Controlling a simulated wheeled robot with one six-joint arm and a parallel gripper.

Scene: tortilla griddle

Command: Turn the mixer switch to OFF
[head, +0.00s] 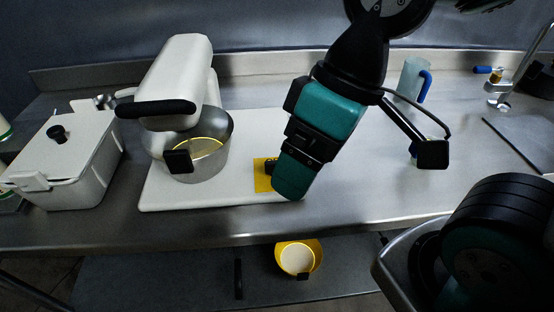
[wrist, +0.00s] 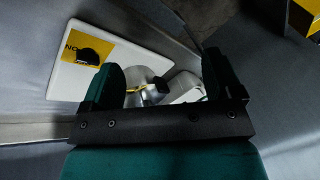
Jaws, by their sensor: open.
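The white mixer (head: 178,72) stands on a white base board (head: 160,195), with a steel bowl (head: 215,150) under its head. A yellow switch plate (head: 262,182) with a black knob lies on the board right of the bowl, partly hidden by my gripper (head: 289,190). In the wrist view the switch plate (wrist: 104,50) is at upper left, with a black knob (wrist: 88,57) and letters reading "NO", seemingly ON upside down. My gripper (wrist: 162,72) is open and empty, its fingers apart, with the plate beyond the left finger. I cannot tell whether it touches anything.
A white lidded box (head: 70,160) stands left of the mixer. A clear pitcher with a blue handle (head: 424,86) is at the back right, near a sink tap (head: 505,85). A yellow bowl (head: 315,250) sits on the lower shelf. The counter right of the board is mostly clear.

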